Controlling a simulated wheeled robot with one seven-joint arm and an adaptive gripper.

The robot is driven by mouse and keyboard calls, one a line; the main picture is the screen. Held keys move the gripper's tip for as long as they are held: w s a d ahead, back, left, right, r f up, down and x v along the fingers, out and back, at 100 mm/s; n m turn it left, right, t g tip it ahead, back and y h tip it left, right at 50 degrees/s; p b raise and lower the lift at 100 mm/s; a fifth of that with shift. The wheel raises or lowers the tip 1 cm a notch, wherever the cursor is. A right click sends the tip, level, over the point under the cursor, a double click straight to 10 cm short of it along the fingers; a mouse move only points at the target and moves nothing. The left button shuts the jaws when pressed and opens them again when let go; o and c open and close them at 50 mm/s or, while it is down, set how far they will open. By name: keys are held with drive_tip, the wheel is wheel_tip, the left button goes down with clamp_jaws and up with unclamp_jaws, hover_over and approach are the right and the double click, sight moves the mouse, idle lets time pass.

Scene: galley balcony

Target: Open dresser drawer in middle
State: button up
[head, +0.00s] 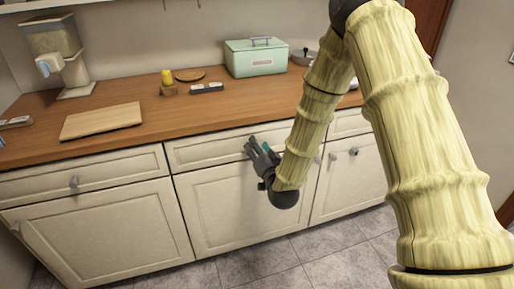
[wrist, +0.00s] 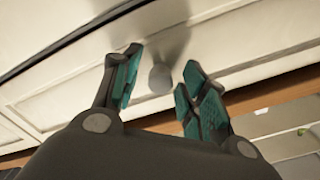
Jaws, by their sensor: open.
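The middle drawer (head: 208,150) is a cream panel under the wooden counter in the head view, and it looks shut. My gripper (head: 254,147) is in front of the right part of this drawer. In the wrist view the drawer front (wrist: 225,40) fills the top, and its round grey knob (wrist: 160,79) shows between the fingertips. My gripper (wrist: 161,72) is open, with one teal-padded finger on each side of the knob. I cannot tell whether a finger touches it. In the head view the gripper hides the knob.
The counter (head: 215,107) holds a cutting board (head: 102,120), a green bread box (head: 256,57), a dispenser (head: 60,55) and small items. A left drawer (head: 85,175) and lower cabinet doors (head: 240,215) flank and underlie the middle drawer. The tiled floor (head: 300,262) in front looks clear.

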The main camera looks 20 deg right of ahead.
drive_tip(key=shift+w, duration=0.4)
clamp_jaws()
